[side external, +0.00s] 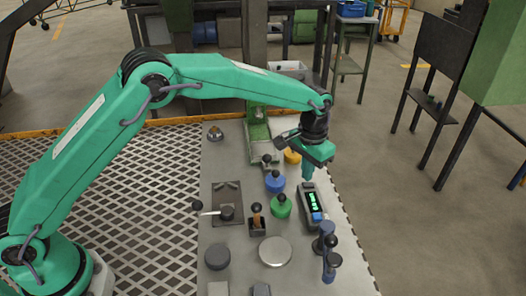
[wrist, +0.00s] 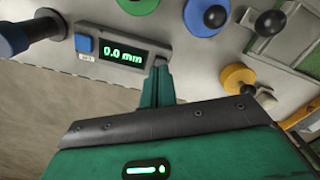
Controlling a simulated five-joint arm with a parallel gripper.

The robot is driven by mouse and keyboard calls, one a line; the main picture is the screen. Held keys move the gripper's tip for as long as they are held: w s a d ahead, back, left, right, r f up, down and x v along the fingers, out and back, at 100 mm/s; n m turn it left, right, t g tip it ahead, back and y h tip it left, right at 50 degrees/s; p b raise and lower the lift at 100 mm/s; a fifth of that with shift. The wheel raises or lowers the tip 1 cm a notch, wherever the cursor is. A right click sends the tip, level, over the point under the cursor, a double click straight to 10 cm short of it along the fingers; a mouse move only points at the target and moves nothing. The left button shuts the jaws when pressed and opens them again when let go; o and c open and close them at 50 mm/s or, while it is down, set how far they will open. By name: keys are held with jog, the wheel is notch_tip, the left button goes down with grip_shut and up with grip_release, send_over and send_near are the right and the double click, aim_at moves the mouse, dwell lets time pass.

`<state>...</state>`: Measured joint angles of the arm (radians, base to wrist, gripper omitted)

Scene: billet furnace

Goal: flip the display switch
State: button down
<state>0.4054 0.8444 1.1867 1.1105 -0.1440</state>
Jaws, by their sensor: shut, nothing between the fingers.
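The display unit (side external: 311,206) is a dark box with a lit green readout, lying on the grey worktop. In the wrist view its display (wrist: 124,51) reads 0.0 mm, with a blue button (wrist: 86,45) at its left end. The blue button also shows at the near end of the unit in the side view (side external: 317,217). My gripper (side external: 307,174) is shut and empty, pointing down at the far end of the unit. In the wrist view its fingertips (wrist: 160,72) overlap the unit's right end. I cannot tell whether they touch it, and they may hide a switch there.
A green knob (side external: 281,206), a blue knob (side external: 275,182) and a yellow base (side external: 292,156) stand left of the gripper. Open floor lies right of the worktop.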

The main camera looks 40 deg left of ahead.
aim_at(305, 184)
jog(key=shift+f, duration=1.2)
dwell(1.4)
jog(key=shift+r, duration=0.15)
jog(key=shift+r, duration=3.45)
